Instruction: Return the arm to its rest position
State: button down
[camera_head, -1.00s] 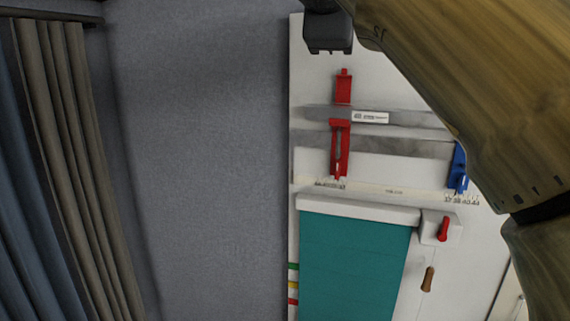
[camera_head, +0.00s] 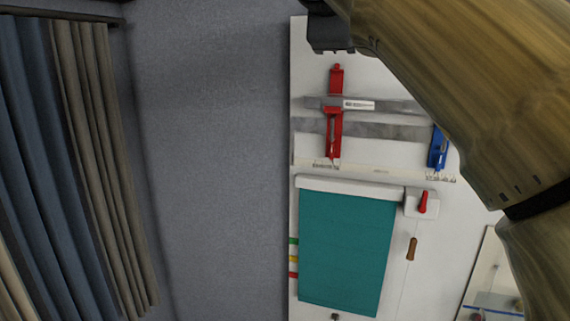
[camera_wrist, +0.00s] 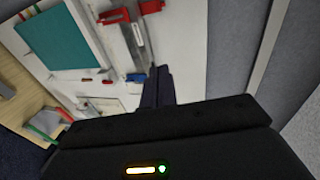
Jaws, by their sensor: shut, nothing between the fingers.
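My arm, with a wood-like surface, crosses the upper right of the head view. The dark part at its end shows at the top of that view, and the fingertips are out of that picture. In the wrist view my gripper (camera_wrist: 158,84) shows as dark fingers close together, shut with nothing between them. It is in the air, with the white board (camera_wrist: 88,78) beyond it. The same white board (camera_head: 385,78) stands to the right of the grey surface in the head view.
The board carries a teal panel (camera_head: 345,250), red clamps (camera_head: 334,122), a blue clamp (camera_head: 437,148), grey metal strips (camera_head: 385,130) and a red-handled piece (camera_head: 422,202). Curtains (camera_head: 60,150) hang at the left. The grey surface (camera_head: 215,160) between is bare.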

jog(key=w+d+f+n+t+h+b, duration=0.2)
jog(key=w+f+n+t+b, duration=0.3)
jog(key=w+f, duration=0.65)
jog(key=w+a+f+n+g+y+b, duration=0.15)
jog(key=f+n, duration=0.25)
jog(key=f, duration=0.4)
jog(key=w+f+n+y+b, duration=0.1)
jog(key=w+f+n+y, duration=0.15)
jog(key=f, duration=0.55)
jog(key=w+a+f+n+g+y+b, duration=0.1)
jog(key=f+n+y+b, duration=0.15)
jog(key=f+n, duration=0.35)
jog(key=s+d+f+n+g+y+b, duration=0.1)
jog(key=s+f+g, duration=0.25)
jog(key=f, duration=0.95)
jog(key=s+d+f+n+g+y+b, duration=0.1)
jog(key=s+f+n+g, duration=0.3)
jog(key=f, duration=0.9)
jog(key=s+d+f+g+h+b, duration=0.1)
jog(key=s+d+f+g, duration=0.5)
jog(key=s+f, duration=1)
jog(key=shift+s+f+m+b, duration=0.15)
jog(key=shift+s+m+b, duration=0.2)
jog(key=shift+s+b, duration=0.4)
